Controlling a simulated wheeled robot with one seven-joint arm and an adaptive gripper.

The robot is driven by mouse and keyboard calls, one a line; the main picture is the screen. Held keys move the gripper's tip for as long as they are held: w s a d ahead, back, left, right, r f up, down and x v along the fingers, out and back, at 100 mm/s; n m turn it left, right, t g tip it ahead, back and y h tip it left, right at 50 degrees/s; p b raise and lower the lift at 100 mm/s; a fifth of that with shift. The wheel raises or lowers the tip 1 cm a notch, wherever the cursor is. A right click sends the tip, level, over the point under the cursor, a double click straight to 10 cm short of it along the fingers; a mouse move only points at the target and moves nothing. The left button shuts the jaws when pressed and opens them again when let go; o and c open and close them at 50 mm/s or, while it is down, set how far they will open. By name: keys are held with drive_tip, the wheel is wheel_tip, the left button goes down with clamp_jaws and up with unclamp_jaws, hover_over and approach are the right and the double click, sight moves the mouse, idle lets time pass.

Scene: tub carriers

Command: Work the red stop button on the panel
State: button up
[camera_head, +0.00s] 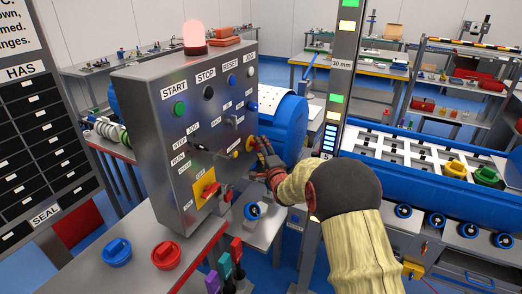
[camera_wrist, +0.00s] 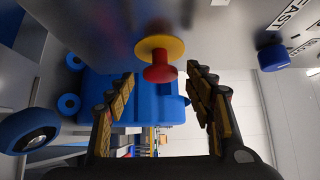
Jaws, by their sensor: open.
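The grey panel (camera_head: 150,120) stands on the bench at left centre. The red stop button (camera_wrist: 160,73) is a mushroom head on a yellow collar; in the wrist view it lies ahead of my gripper, between the two finger lines. In the head view its yellow collar (camera_head: 249,144) shows at the panel's right side, and the red head is hard to make out beside my fingers. My gripper (camera_head: 262,161) is open and empty close to the panel; the wrist view shows its fingers (camera_wrist: 160,98) spread apart. I see no contact with the button.
A black button (camera_head: 208,92) sits under the STOP label, a green one (camera_head: 180,109) under START. A red handle on a yellow plate (camera_head: 208,190) is low on the panel. A blue drum (camera_head: 285,125) stands behind my gripper. A red beacon (camera_head: 194,36) tops the panel.

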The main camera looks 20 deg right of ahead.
drive_tip(key=s, duration=1.2)
drive_tip(key=shift+a, duration=0.3)
